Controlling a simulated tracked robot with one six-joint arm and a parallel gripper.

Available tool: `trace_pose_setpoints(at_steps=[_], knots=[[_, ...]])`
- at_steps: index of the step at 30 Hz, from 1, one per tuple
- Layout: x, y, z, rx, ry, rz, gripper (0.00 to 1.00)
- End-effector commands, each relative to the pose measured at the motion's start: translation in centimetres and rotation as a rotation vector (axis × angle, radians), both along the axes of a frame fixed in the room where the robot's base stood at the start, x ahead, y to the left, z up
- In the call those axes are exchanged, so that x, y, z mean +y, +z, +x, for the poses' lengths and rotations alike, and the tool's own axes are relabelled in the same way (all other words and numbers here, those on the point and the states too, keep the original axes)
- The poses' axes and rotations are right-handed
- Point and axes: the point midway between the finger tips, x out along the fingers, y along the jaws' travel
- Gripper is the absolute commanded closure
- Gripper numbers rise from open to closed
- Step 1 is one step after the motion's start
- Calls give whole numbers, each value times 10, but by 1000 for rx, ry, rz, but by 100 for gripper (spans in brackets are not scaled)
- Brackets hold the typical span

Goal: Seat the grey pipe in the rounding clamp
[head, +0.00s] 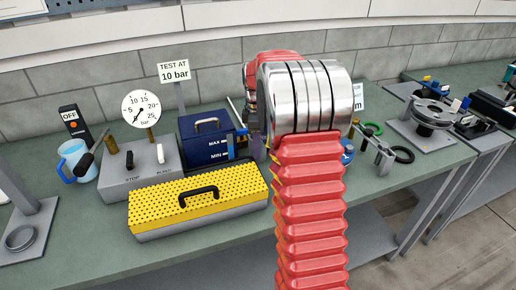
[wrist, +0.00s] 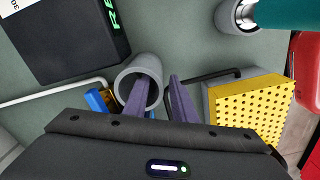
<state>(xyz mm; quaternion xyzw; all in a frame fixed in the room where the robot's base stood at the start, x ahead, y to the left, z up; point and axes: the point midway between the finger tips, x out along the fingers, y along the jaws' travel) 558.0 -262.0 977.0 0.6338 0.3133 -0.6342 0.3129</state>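The grey pipe (wrist: 118,88) shows in the wrist view as a thick-walled tube with its open end facing the camera. My gripper (wrist: 155,79) has two purple fingers standing apart. The left finger overlaps the pipe's mouth; the right finger is just outside its right wall, with a small gap. I cannot tell how deep the left finger reaches. In the head view my arm hides the gripper and the pipe. A small grey metal fixture with a lever (head: 384,158) right of my arm may be the rounding clamp; I cannot be sure.
A yellow perforated box (head: 198,194) with a black handle stands at the bench's front, also in the wrist view (wrist: 255,108). Behind it is a blue box (head: 203,133). A dark box with green lettering (wrist: 75,40) and a teal cylinder (wrist: 285,13) flank the pipe.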

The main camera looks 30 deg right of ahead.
Motion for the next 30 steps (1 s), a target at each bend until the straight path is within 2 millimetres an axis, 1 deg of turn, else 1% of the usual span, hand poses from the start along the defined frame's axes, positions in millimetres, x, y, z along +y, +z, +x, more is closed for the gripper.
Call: trace_pose_setpoints(at_steps=[3,18,28,30], knots=[[0,-4,0,1,0,1,76],[0,-4,0,0,-1,0,77],[0,-4,0,-1,-1,-1,100],[-1,-4,0,-1,-1,-1,100]])
